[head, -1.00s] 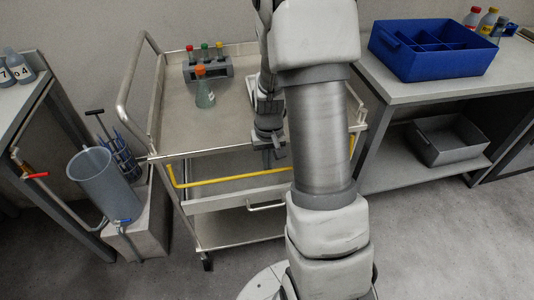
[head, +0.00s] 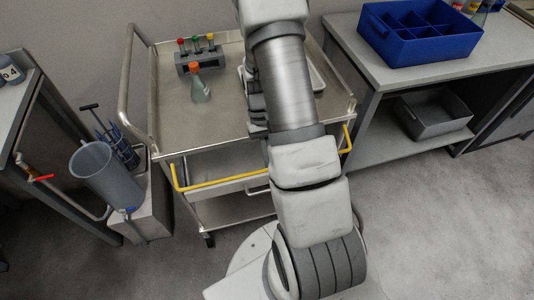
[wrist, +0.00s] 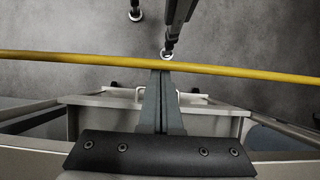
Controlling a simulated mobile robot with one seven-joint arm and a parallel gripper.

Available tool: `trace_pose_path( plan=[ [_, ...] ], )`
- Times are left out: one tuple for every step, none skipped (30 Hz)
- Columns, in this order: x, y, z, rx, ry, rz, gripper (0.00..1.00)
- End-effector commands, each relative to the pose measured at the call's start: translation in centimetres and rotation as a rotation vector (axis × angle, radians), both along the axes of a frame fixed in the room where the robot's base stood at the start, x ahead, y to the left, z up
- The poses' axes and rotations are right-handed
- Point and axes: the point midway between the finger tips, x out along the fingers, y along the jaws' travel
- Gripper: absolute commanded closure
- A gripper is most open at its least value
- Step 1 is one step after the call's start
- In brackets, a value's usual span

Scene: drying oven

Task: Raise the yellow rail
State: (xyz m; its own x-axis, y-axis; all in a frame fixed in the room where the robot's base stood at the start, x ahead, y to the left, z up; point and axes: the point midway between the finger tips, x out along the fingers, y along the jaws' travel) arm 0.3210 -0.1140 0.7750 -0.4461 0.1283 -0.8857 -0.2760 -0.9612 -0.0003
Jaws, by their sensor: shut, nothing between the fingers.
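The yellow rail (head: 215,183) runs across the front of the steel cart (head: 203,128), below its top edge, with its two ends bent up at the cart's corners. My arm covers part of its right half in the head view. In the wrist view the rail (wrist: 80,57) crosses the whole picture from side to side. My gripper (wrist: 161,74) is shut and empty, its fingertips meeting the rail's lower edge in that picture. I cannot tell whether they touch it. In the head view my arm hides the fingers.
The cart top carries a rack of capped tubes (head: 201,61), an orange-capped flask (head: 199,90) and a white tray (head: 316,75). A drawer front with a handle (head: 257,190) is below the rail. A grey cylinder (head: 107,178) stands left; a blue bin (head: 418,32) is right.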

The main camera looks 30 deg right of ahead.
Motion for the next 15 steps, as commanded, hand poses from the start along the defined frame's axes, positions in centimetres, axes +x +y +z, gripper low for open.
trace_pose_path(
  plan=[
    [-0.1, 0.0, 0.5, 0.013, 0.049, 0.0, 1.0],
    [-0.2, 0.0, 0.6, 0.021, 0.076, 0.0, 1.0],
    [-0.2, 0.0, 0.8, 0.031, 0.113, 0.0, 1.0],
    [-0.3, 0.0, 0.9, 0.039, 0.141, 0.001, 1.0],
    [-0.3, 0.1, 1.1, 0.045, 0.161, 0.0, 1.0],
    [-0.5, 0.1, 1.4, 0.043, 0.154, 0.0, 1.0],
    [-0.5, 0.1, 1.6, 0.042, 0.152, 0.0, 1.0],
    [-0.5, 0.1, 1.7, 0.042, 0.15, 0.0, 1.0],
    [-0.6, 0.1, 1.9, 0.043, 0.15, -0.001, 1.0],
    [-0.6, 0.1, 2.0, 0.042, 0.149, -0.001, 1.0],
    [-0.6, 0.2, 2.1, 0.042, 0.149, -0.001, 1.0],
    [-0.6, 0.2, 2.3, 0.042, 0.149, -0.001, 1.0],
    [-0.7, 0.2, 2.4, 0.042, 0.149, -0.001, 1.0],
    [-0.7, 0.2, 2.5, 0.042, 0.148, -0.001, 1.0],
    [-0.7, 0.2, 2.5, 0.046, 0.161, 0.0, 1.0]
  ],
)
